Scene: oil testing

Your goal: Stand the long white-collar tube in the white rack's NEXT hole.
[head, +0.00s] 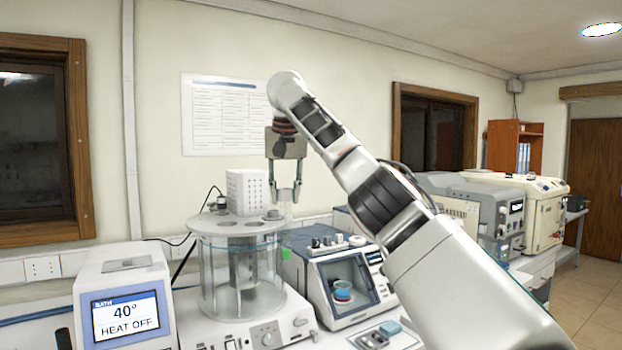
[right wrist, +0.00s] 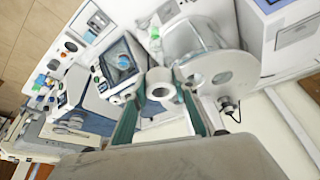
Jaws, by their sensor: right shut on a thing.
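My right gripper (head: 285,193) points down above the lid of the glass bath in the head view. It is shut on a pale, see-through tube (head: 288,212) that hangs roughly upright below the fingers, in front of the wall. In the right wrist view the gripper (right wrist: 160,82) has the tube's round white collar (right wrist: 160,90) between its green-grey fingers, seen from its open end. The tube's lower end is hard to make out against the bath lid. My left gripper is not in view.
The clear round bath (head: 212,275) has a lid (head: 205,224) with several holes and a white slotted box (head: 247,192) on top. A heater display unit (head: 125,316) stands left. A windowed instrument (head: 318,285) stands right of the bath. Larger machines (head: 540,215) stand farther right.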

